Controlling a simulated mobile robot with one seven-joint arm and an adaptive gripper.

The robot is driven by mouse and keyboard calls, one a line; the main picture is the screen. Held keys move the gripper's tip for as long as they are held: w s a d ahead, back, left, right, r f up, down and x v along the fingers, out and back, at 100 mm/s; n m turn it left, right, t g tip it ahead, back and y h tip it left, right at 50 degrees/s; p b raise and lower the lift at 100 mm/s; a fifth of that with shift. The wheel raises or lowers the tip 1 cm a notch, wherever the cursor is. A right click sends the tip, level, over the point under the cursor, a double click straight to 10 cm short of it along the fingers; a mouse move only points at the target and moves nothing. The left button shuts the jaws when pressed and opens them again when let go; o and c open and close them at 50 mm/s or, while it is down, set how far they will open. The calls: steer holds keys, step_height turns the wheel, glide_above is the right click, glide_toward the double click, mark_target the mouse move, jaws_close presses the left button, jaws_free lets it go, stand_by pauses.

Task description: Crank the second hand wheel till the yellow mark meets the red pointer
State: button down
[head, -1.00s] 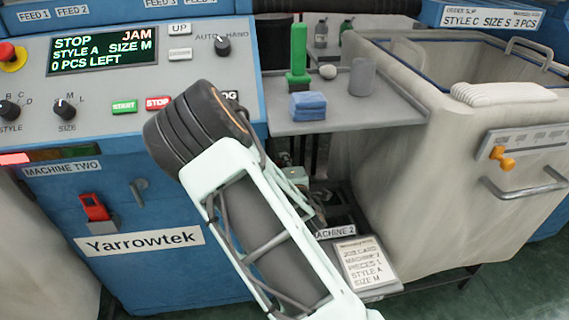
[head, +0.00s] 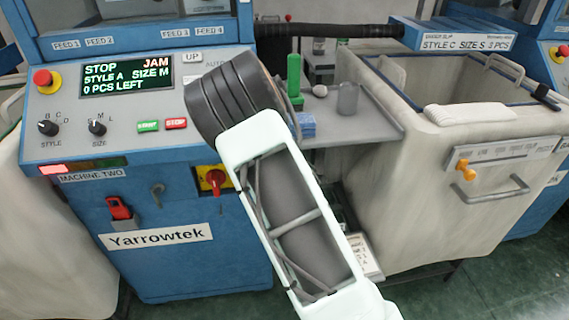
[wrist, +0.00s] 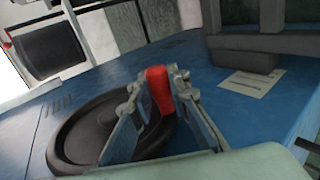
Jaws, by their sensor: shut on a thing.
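In the wrist view a dark round hand wheel (wrist: 85,128) lies against a blue machine surface. A red handle (wrist: 158,90) stands up at its rim. My gripper (wrist: 155,88) is shut on this red handle, one finger on each side. In the head view my gripper and the wheel are hidden behind my own arm. The blue machine marked MACHINE TWO (head: 95,176) has a display (head: 127,75) reading STOP, JAM and 0 PCS LEFT. I cannot make out a yellow mark or a red pointer on the wheel.
A yellow plate with a red rotary switch (head: 214,179) is just left of my arm. A large pale bin (head: 440,145) stands on the right.

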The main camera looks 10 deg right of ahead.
steer(key=shift+s+r, duration=0.4)
steer(key=shift+r, duration=0.15)
steer(key=r, duration=0.2)
steer(key=s+r, duration=0.1)
steer(key=r, duration=0.1)
steer(key=shift+s, duration=0.2)
steer(key=shift+r, duration=0.15)
steer(key=c, duration=1.8)
jaws_free()
steer(key=shift+r, duration=0.1)
